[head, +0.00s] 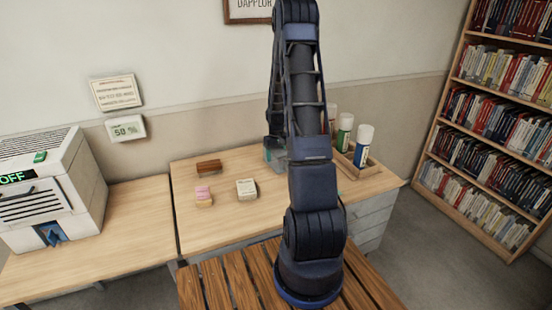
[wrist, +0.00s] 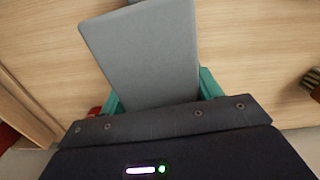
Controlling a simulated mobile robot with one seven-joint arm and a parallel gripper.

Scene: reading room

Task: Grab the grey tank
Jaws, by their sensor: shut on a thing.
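The grey tank (wrist: 145,52) is a smooth, flat-faced grey body that fills the upper middle of the wrist view. My gripper (wrist: 160,94) is shut on it, with a teal finger at each side of its lower part. The tank's lower end is hidden behind the dark gripper body. In the head view my gripper (head: 274,154) is over the back of the wooden desk, mostly hidden behind my arm. I cannot tell there whether the tank touches the desk.
A wooden tray (head: 357,172) with several capped bottles stands close right of my gripper. A brown block (head: 208,167), a pink-and-yellow block (head: 203,196) and a pale box (head: 246,189) lie on the desk to the left. A white machine (head: 48,190) stands far left.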

